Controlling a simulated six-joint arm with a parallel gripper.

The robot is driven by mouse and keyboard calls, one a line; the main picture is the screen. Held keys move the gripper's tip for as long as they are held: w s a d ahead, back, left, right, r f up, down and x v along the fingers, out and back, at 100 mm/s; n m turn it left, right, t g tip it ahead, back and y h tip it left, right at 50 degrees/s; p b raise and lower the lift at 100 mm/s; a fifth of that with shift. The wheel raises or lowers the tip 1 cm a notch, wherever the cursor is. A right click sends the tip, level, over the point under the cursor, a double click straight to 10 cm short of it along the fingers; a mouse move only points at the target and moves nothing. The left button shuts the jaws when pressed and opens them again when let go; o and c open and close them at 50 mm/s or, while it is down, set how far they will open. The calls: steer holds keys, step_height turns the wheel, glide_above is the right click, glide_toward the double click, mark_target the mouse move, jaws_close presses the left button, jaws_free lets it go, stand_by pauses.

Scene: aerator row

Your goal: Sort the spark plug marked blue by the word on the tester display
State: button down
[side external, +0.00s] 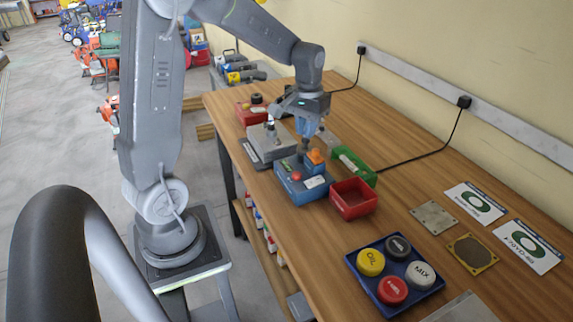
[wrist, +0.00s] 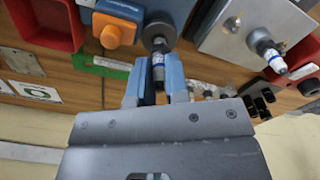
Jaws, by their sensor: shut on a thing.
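My gripper (side external: 304,146) is shut on a spark plug (wrist: 158,62) with a blue band. In the wrist view the plug is between the blue fingers (wrist: 154,90), its far end at a dark round socket (wrist: 158,33) by the blue tester. I cannot tell how deep it sits. The blue tester (side external: 296,196) has a red button, an orange block (side external: 316,156) and a white label-like panel (side external: 314,182), whose word is unreadable. Another plug (wrist: 266,48) with a bluish band stands in the grey block (side external: 258,151).
An empty-looking red bin (side external: 353,199) is beside the tester, and a green bin (side external: 350,166) with something pale lies behind it. A blue tray (side external: 393,278) of colored caps, two plates and printed cards lie nearer. A red box (side external: 247,115) is at the far end.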

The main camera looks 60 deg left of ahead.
steer(key=shift+r, duration=0.5)
step_height(320, 180, up, 5)
steer(key=shift+r, duration=0.2)
steer(key=w+d, duration=0.2)
steer(key=d, duration=0.6)
steer(key=w+d, duration=0.3)
steer(key=d, duration=0.5)
step_height(320, 180, down, 10)
steer(key=shift+s, duration=0.2)
steer(key=shift+a, duration=0.1)
steer(key=c, duration=1.1)
jaws_free()
steer(key=shift+o, duration=0.2)
